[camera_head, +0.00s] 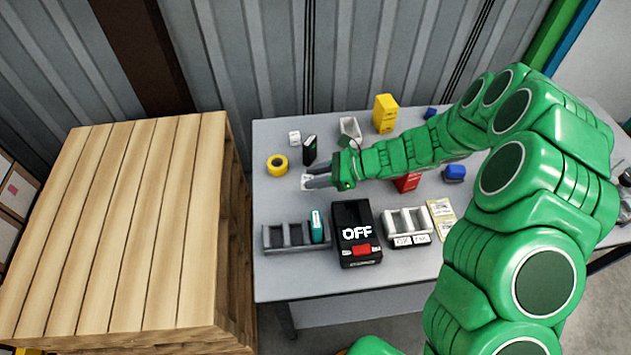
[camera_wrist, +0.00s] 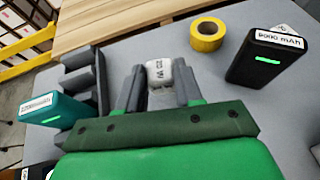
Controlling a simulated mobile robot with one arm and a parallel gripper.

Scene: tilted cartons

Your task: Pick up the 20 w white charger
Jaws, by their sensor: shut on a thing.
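The white charger (camera_wrist: 158,72) is a small white block with dark print that reads upside down as "20 W" in the wrist view. My gripper (camera_wrist: 160,84) is shut on it, with one grey finger on each side. In the head view my gripper (camera_head: 312,180) reaches left over the grey table, and a bit of the white charger (camera_head: 305,179) shows at its fingertips. I cannot tell whether the charger touches the table or is held just above it.
A yellow tape roll (camera_head: 277,165), a black power bank (camera_head: 309,149) and another white block (camera_head: 294,137) stand behind my gripper. In front are a grey slotted holder (camera_head: 270,238) with a teal power bank (camera_head: 317,226), and a black "OFF" box (camera_head: 354,215). A wooden crate (camera_head: 120,220) is left.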

